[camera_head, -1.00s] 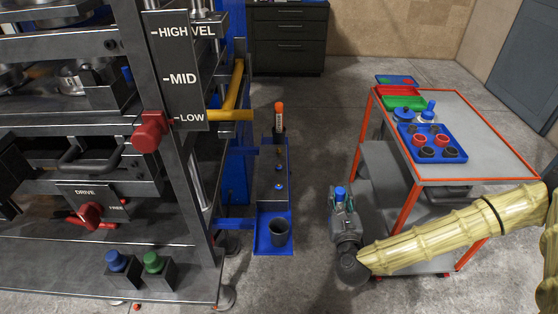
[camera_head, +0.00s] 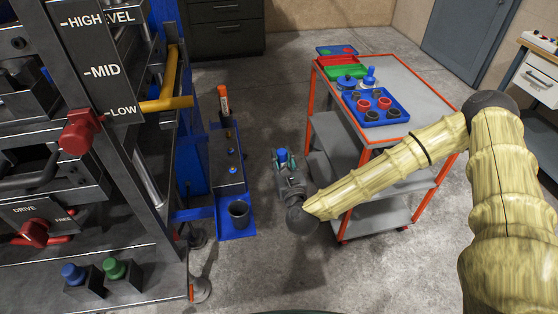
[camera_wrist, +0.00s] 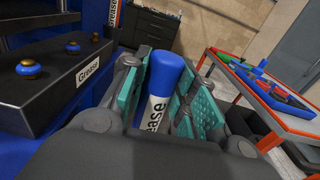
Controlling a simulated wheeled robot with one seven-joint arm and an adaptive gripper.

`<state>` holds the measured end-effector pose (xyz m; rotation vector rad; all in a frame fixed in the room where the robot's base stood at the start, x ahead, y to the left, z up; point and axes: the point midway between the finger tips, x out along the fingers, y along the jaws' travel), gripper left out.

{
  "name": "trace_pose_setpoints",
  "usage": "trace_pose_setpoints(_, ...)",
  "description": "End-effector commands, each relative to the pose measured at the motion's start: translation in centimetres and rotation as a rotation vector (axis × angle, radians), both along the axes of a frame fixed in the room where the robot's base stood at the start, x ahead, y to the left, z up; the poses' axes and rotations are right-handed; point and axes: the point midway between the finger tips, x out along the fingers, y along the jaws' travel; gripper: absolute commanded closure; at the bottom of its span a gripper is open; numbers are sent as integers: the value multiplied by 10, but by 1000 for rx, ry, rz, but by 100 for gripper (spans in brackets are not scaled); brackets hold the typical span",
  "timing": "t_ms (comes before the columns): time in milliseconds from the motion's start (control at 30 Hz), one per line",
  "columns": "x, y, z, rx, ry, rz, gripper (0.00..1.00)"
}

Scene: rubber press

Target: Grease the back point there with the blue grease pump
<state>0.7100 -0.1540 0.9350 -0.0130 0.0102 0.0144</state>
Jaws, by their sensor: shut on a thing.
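The blue grease pump (camera_wrist: 162,90) has a blue cap and a white label. My gripper (camera_wrist: 166,100) is shut on it between teal finger pads, cap end outward. In the head view the blue cap (camera_head: 283,154) shows at my gripper (camera_head: 284,162), right of the grease ledge and apart from it. The dark ledge (camera_wrist: 75,85), labelled Grease, bears three grease points in a row: the near one (camera_wrist: 27,67), the middle one (camera_wrist: 72,47) and the back one (camera_wrist: 95,37). The back point also shows in the head view (camera_head: 228,135).
An orange-topped grease pump (camera_head: 223,100) stands at the ledge's far end, and a dark cup (camera_head: 239,214) at its near end. The press (camera_head: 120,180) with a yellow bar (camera_head: 165,103) is at left. A red-framed cart (camera_head: 420,150) is at right. Floor between is clear.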

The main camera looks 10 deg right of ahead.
Motion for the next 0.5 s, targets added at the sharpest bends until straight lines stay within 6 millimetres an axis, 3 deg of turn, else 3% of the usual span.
trace_pose_setpoints(100, 35, 21, 19, -9, -4, 9, 97)
trace_pose_setpoints(500, 133, 86, 97, -16, 0, 7, 97)
